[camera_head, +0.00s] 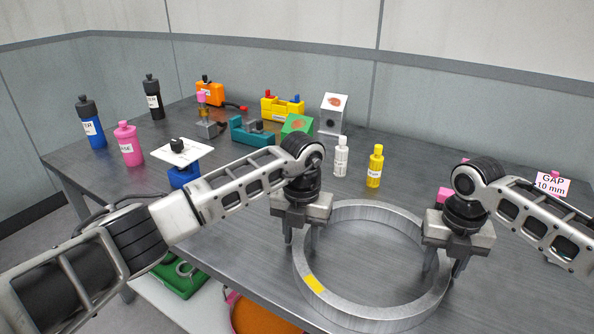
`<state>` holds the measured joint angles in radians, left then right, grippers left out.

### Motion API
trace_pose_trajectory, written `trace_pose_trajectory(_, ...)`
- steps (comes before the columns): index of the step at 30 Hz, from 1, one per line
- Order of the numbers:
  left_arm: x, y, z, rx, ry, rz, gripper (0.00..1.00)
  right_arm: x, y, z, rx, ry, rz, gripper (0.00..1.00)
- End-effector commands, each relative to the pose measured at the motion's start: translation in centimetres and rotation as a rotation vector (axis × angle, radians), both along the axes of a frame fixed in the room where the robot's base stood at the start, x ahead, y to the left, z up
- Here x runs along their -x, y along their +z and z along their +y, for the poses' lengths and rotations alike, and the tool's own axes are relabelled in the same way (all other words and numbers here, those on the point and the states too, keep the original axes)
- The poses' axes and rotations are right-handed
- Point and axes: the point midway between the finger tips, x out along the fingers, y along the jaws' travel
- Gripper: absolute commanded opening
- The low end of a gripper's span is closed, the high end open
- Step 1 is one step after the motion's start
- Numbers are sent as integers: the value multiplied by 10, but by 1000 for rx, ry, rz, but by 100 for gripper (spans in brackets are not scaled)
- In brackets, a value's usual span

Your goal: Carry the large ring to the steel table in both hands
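The large ring (372,319) is a thick grey metal ring with a yellow patch on its front left. It is level, over the front of the dark steel table (235,220); I cannot tell whether it touches the top. My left gripper (301,245) points down at the ring's left rim, one finger outside and one inside, and appears shut on it. My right gripper (443,268) straddles the right rim in the same way and appears shut on it. The grippers hide short stretches of the rim.
Behind the ring stand a white bottle (341,157) and a yellow bottle (375,166). Blue (91,125), pink (128,146) and black (153,98) bottles stand at the left. An orange bin (262,317) is below the front edge.

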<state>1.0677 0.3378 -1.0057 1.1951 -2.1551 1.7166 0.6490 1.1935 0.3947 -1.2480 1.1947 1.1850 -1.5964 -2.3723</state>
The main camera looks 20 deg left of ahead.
Motion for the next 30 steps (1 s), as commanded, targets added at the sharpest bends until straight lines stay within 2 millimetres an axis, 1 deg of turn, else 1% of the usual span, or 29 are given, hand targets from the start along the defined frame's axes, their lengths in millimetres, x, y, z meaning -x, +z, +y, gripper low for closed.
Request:
trace_pose_trajectory(5,-1,21,0,0,0,-5,40,0,0,1,-1,1,0,40)
trace_pose_trajectory(12,-1,73,0,-1,0,-5,40,0,0,1,-1,2,0,40)
trace_pose_trajectory(15,-1,92,0,-2,1,-4,40,0,0,1,-1,2,0,40)
trace_pose_trajectory(18,-1,106,0,-1,1,-3,40,0,0,1,-2,2,0,40)
trace_pose_trajectory(21,0,115,0,-1,1,-2,40,0,0,1,-2,2,0,40)
trace_pose_trajectory(25,0,119,0,-1,1,0,40,0,6,1,-2,2,-1,40)
trace_pose_trajectory(28,0,120,0,-1,1,0,40,-1,19,1,-3,2,-4,40)
trace_pose_trajectory(30,0,120,0,-1,1,0,40,-1,32,1,-3,2,-5,40)
